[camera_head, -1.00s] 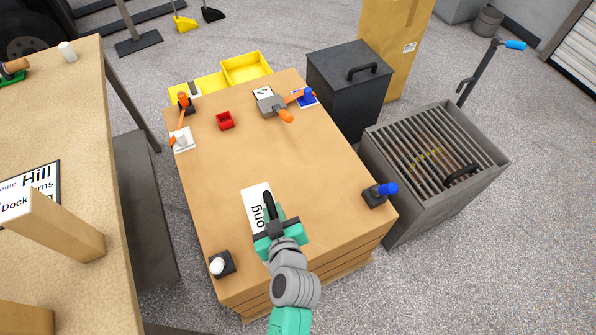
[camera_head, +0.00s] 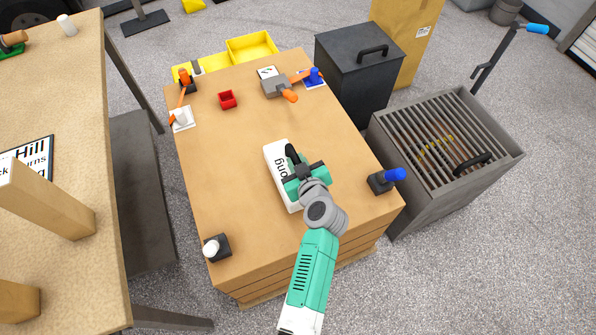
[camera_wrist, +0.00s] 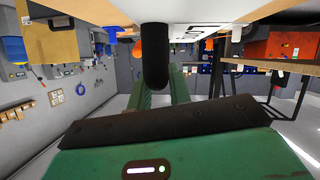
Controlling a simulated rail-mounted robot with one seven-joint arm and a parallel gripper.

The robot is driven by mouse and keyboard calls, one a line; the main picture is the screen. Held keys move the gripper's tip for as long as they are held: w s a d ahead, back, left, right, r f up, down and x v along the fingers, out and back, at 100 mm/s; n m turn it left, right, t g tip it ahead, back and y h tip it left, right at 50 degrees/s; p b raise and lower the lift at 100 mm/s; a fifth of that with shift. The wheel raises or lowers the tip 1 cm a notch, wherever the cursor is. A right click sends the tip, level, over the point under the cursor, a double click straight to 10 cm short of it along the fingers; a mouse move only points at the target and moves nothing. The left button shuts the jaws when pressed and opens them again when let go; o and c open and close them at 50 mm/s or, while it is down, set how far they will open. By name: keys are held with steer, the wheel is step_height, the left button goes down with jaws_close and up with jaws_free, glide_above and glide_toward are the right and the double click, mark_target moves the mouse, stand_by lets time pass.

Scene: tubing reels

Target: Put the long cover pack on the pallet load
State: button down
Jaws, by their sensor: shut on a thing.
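The long cover pack (camera_head: 275,163) is a white box with black "ong" lettering showing, in the head view over the front middle of the pallet load. My gripper (camera_head: 296,162) is shut on it, and the fingers and wrist cover its right part. The pallet load (camera_head: 225,190) is a brown cardboard stack with a flat top. I cannot tell whether the pack touches that top or hangs just above it.
On the load stand a white-knobbed block (camera_head: 216,248), a blue-knobbed block (camera_head: 386,179), a red box (camera_head: 227,99) and orange-handled tools (camera_head: 278,87). Yellow bins (camera_head: 250,47) stand behind. A grated grey box (camera_head: 445,150) is at right, a workbench (camera_head: 75,120) at left. The load's left middle is clear.

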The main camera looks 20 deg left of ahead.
steer(key=shift+w+d, duration=0.1)
steer(key=shift+w, duration=0.1)
steer(key=shift+s+f+b, duration=0.1)
steer(key=shift+f+b, duration=0.65)
steer(key=shift+f, duration=1)
steer(key=shift+f+b, duration=0.2)
steer(key=shift+b, duration=0.1)
steer(key=c, duration=1.3)
jaws_free()
steer(key=shift+r, duration=0.15)
steer(key=p+v, duration=0.4)
steer(key=v, duration=0.8)
